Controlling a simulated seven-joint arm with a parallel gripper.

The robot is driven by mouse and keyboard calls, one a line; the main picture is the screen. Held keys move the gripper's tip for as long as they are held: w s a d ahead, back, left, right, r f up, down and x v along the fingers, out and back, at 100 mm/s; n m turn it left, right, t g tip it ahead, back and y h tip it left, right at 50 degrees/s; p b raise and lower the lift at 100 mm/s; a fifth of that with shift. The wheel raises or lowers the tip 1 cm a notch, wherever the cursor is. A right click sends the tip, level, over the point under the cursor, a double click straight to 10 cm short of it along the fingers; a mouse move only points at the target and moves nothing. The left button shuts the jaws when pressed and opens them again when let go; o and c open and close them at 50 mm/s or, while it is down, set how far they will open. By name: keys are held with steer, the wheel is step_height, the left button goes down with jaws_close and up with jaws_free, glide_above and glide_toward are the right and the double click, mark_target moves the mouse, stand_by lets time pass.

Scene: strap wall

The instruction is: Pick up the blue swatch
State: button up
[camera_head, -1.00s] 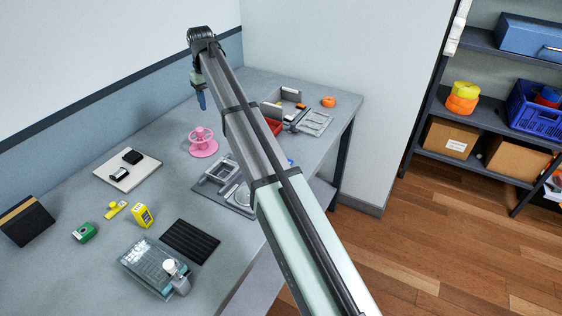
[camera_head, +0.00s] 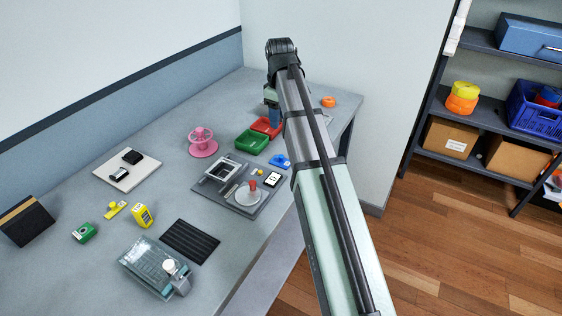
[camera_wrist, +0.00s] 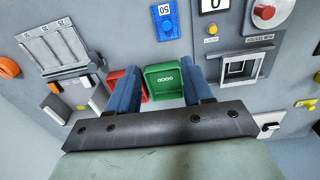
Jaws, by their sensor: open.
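The only small loose blue piece I see on the bench is a blue block with a white number label (camera_wrist: 166,20), at the top of the wrist view. It also shows in the head view as a small blue piece (camera_head: 281,161) right of the green tray. I cannot tell whether it is the swatch. My gripper (camera_wrist: 160,72) is open, its two blue fingers apart with nothing between them, over the red and green trays. In the head view its blue fingers (camera_head: 273,116) point down above the red tray, well behind the blue piece.
The green tray (camera_wrist: 164,80) and red tray (camera_wrist: 115,77) lie under my fingers. A grey slotted rack (camera_wrist: 58,48) is at left in the wrist view.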

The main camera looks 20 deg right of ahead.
mark_target(281, 156)
steer(key=shift+s+f+n, duration=0.3)
steer(key=shift+f+n, duration=1.25)
steer(key=shift+f, duration=0.8)
steer(key=shift+s+f+n, duration=0.3)
steer(key=shift+f+n, duration=1.2)
steer(key=shift+f, duration=0.9)
steer(key=shift+s+f+n, duration=0.3)
steer(key=shift+f+n, duration=1.25)
steer(key=shift+f, duration=0.8)
jaws_close()
